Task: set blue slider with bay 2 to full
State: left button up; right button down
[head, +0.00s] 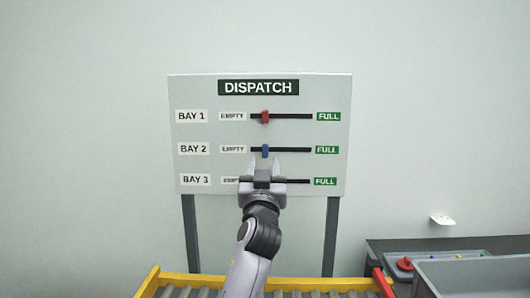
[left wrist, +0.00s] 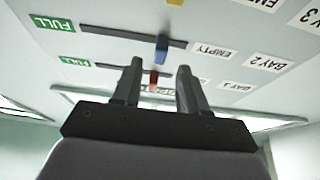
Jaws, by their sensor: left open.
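The blue slider (head: 265,151) sits on the BAY 2 track (head: 290,150), left of the middle, nearer EMPTY (head: 232,149) than FULL (head: 326,150). In the left wrist view, which is upside down, the blue slider (left wrist: 161,48) shows just beyond my fingertips, between them in the picture. My left gripper (head: 264,168) is open and empty, with its fingers pointing at the board just below the blue slider in the head view. I cannot tell how far the fingers are from the board. My right gripper is not in view.
The red BAY 1 slider (head: 265,117) is above the blue one. The yellow BAY 3 slider (left wrist: 175,3) is hidden behind my gripper in the head view. A yellow-framed roller conveyor (head: 150,280) lies below. A dark bench with grey bins (head: 470,275) stands at the right.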

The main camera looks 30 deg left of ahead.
aim_at(265, 153)
pick_arm(q)
jog(key=shift+p+x, duration=0.45)
jog(key=shift+x, duration=2.15)
grip_shut()
